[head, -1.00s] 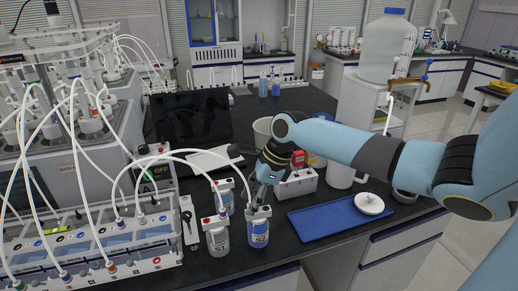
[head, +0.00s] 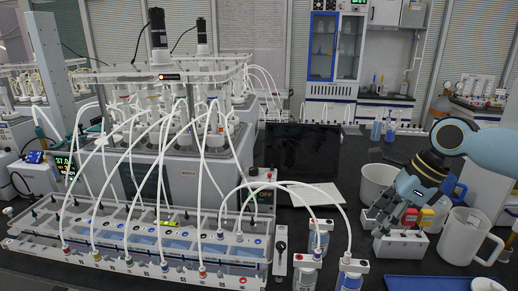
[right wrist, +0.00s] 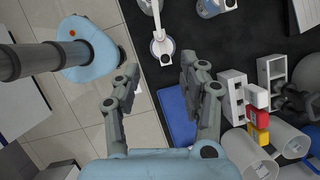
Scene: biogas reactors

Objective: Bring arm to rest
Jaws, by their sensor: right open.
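My right arm comes in from the right in the head view. My left gripper is in neither view.
Capped bottles (head: 350,276) with white tubes stand at the bench front. A white mug (head: 462,238), a white tub (head: 377,182) and a blue tray (head: 420,283) are near the right arm. A tube-covered reactor unit (head: 180,180) fills the left. A dark screen (head: 300,150) stands behind.

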